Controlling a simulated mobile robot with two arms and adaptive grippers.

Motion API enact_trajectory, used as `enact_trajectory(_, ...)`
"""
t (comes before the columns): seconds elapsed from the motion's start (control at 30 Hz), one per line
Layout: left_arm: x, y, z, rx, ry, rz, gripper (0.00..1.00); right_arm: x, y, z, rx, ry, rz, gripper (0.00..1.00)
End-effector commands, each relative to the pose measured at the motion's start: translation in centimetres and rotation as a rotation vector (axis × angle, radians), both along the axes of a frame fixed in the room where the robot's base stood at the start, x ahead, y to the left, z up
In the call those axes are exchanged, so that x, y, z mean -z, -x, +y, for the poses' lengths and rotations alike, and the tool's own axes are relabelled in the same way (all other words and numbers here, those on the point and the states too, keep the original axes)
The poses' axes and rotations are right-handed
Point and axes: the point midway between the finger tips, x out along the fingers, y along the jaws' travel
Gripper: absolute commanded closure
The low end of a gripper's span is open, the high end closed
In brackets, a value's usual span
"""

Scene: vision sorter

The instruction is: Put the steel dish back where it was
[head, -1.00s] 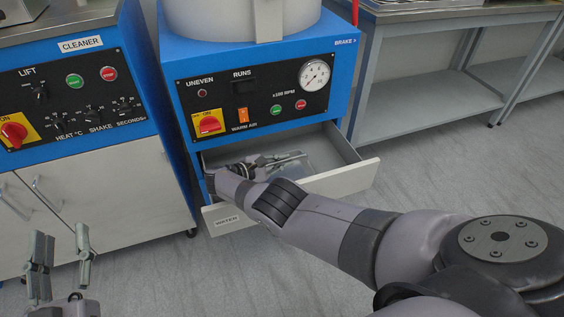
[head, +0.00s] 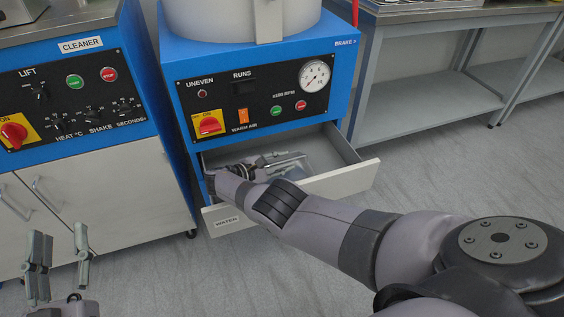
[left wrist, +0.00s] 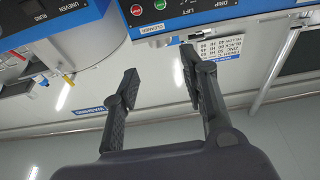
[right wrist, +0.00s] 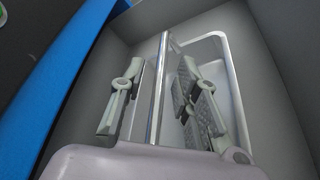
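The steel dish (right wrist: 234,92) lies inside the open drawer (head: 341,178), labelled WATER. In the right wrist view it is a shallow pale metal pan with rounded corners and a bright rim. My right gripper (right wrist: 163,65) reaches down into the drawer with one finger on each side of the dish's near wall. Gaps show between the fingers and the wall, so it looks open. In the head view the arm and fingers (head: 290,161) hide most of the dish. My left gripper (head: 60,262) is open and empty at the lower left; it also shows in the left wrist view (left wrist: 158,75).
The drawer belongs to a blue machine (head: 262,70) with a dial and switches. A blue cleaner unit (head: 85,100) with white doors (head: 95,205) stands to its left. A steel table (head: 430,100) stands to the right. The floor in front is clear.

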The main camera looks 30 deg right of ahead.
Motion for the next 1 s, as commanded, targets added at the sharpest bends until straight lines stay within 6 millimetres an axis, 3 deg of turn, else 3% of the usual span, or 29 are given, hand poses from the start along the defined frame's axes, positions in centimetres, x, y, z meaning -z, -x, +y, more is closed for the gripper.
enact_trajectory(0.07,0.5,-0.2,0.0,-0.001,-0.009,0.038,0.60,-0.3,0.0,0.5,-0.002,-0.001,-0.001,0.71)
enact_trajectory(0.3,2.9,-0.4,0.3,-0.010,-0.043,0.162,0.60,-1.6,0.2,5.3,-0.004,-0.003,-0.002,0.71)
enact_trajectory(0.6,2.2,-0.4,0.2,-0.006,-0.030,0.112,0.60,-2.9,0.5,10.5,-0.002,-0.001,-0.001,0.71)
enact_trajectory(1.0,1.4,-0.3,0.1,-0.004,-0.020,0.073,0.60,-3.4,0.7,11.6,-0.001,-0.001,0.000,0.71)
